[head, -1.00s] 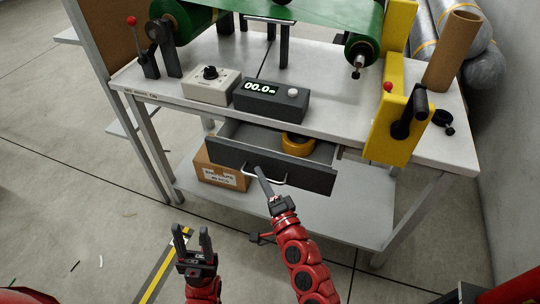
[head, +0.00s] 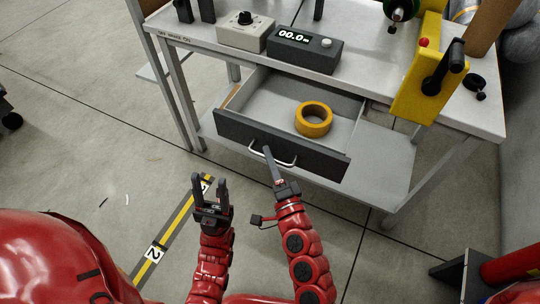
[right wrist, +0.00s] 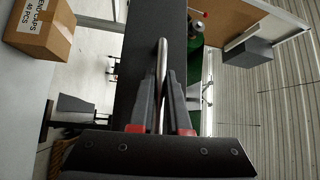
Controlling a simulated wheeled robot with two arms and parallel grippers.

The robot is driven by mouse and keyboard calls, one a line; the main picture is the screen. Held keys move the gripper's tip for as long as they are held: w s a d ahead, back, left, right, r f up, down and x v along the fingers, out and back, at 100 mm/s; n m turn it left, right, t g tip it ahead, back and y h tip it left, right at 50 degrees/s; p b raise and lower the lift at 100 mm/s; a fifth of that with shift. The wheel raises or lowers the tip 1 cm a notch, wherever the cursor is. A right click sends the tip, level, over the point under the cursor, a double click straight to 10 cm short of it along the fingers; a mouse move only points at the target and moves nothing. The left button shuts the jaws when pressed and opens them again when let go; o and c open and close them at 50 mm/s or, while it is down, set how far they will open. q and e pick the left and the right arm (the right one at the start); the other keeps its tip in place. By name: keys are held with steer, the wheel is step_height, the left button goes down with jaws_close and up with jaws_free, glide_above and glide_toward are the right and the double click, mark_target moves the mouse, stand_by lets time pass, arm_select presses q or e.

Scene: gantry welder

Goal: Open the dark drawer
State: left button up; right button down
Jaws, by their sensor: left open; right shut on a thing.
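The dark drawer (head: 235,133) hangs under the white workbench and is pulled well out, with its inside showing. A roll of yellow tape (head: 313,119) lies in it. My right gripper (head: 268,152) is shut on the drawer's pale bar handle (head: 286,162). In the right wrist view the handle (right wrist: 161,62) passes between the two fingers (right wrist: 160,100), with the dark drawer front (right wrist: 140,60) behind. My left gripper (head: 208,182) is open and empty, apart from the drawer, over the floor to its left.
On the workbench (head: 370,67) stand a pale knob box (head: 246,31), a dark box with a lit display (head: 304,50) and a yellow bracket with a crank (head: 420,80). A cardboard box (right wrist: 40,27) shows in the right wrist view. Floor in front is mostly clear.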

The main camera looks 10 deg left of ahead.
steer(key=c, duration=0.9)
jaws_free()
steer(key=shift+p+v, duration=0.5)
steer(key=shift+v, duration=8.2)
